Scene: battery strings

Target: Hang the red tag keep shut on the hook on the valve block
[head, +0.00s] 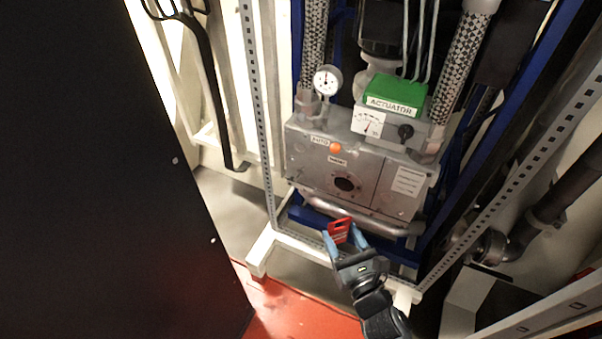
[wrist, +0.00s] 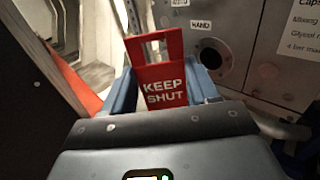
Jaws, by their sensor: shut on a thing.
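The red tag (head: 338,231) is held between the blue fingers of my gripper (head: 340,240), in front of the lower part of the valve block (head: 310,172). In the wrist view the tag (wrist: 160,85) stands upright with "KEEP SHUT" facing the camera and an opening in its top. My gripper (wrist: 165,98) is shut on the tag's lower part. The valve block also shows in the wrist view (wrist: 245,45), behind and to the right of the tag. I cannot make out the hook in either view.
A curved metal handle (head: 335,212) runs along the block's lower front. A round gauge (head: 327,80) and a green actuator (head: 396,95) sit on top. White perforated posts (head: 262,115) frame the block. A large black panel (head: 90,180) fills the left.

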